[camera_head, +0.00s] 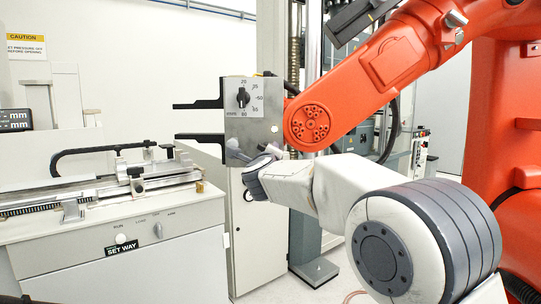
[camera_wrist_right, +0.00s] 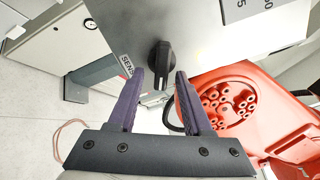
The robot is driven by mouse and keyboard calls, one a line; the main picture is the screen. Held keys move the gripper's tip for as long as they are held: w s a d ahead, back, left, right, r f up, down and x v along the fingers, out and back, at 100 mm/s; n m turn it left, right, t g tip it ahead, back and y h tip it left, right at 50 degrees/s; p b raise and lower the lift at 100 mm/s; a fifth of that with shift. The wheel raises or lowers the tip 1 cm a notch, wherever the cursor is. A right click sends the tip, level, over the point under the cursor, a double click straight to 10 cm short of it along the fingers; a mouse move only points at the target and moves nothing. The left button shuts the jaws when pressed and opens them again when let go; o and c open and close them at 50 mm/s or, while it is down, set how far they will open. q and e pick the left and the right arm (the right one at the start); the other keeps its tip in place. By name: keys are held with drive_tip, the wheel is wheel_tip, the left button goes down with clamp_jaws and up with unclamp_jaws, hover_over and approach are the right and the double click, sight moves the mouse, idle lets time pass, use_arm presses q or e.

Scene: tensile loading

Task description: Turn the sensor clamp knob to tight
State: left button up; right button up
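A black sensor clamp knob (camera_wrist_right: 161,62) stands on the face of a grey panel in the right wrist view. A label starting "SENS" (camera_wrist_right: 126,66) is beside it, partly covered by a finger. My right gripper (camera_wrist_right: 160,74) is open, its two purple-grey fingers on either side of the knob with gaps visible; I cannot tell how far the tips reach past it. In the head view my right gripper (camera_head: 245,158) is at the lower part of the grey sensor box (camera_head: 262,127), and the clamp knob cannot be made out there. My left gripper is not in view.
The box front has another black knob (camera_head: 243,97) with a millimetre scale and two black bars (camera_head: 199,136) pointing left. A big red arm (camera_head: 355,95) is close on the right. A grey bench (camera_head: 140,245) with a slide mechanism stands left.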

drive_tip(key=s+b, duration=0.1)
drive_tip(key=s, duration=0.9)
drive_tip(key=shift+s+a+b, duration=0.2)
drive_tip(key=shift+a+b, duration=0.15)
drive_tip(key=shift+b, duration=0.05)
